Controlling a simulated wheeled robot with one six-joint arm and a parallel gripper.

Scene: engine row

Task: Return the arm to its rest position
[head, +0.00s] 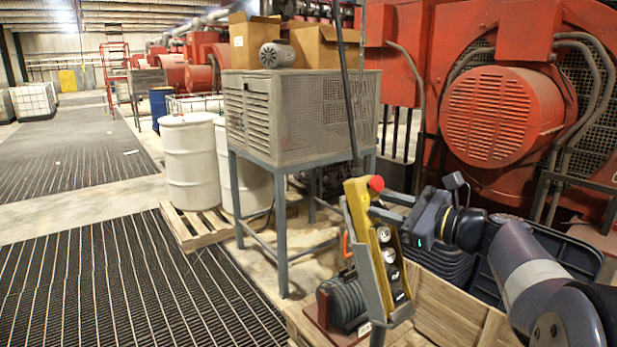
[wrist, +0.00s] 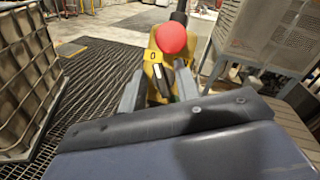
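A yellow control pendant (head: 379,245) with a red mushroom button (head: 376,183) hangs from a dark cable and stands slightly tilted in a grey bracket (head: 372,285). In the wrist view, the red button (wrist: 171,38) and the pendant's yellow face (wrist: 152,57), with a "0" mark and a dark knob, lie ahead of my gripper (wrist: 159,92). Its two grey fingers are apart, one to each side of the pendant's face, with nothing seen clamped between them. In the head view, my gripper (head: 388,204) is close to the pendant's upper right side; whether it touches is unclear.
A grey louvred cabinet (head: 285,115) on a stand bears cardboard boxes and a small motor. White drums (head: 190,160) stand on a pallet. Wooden crating (head: 450,310) and a dark motor (head: 341,300) lie low near the pendant. Red engines (head: 495,117) line the right. Matting (head: 130,285) is clear at left.

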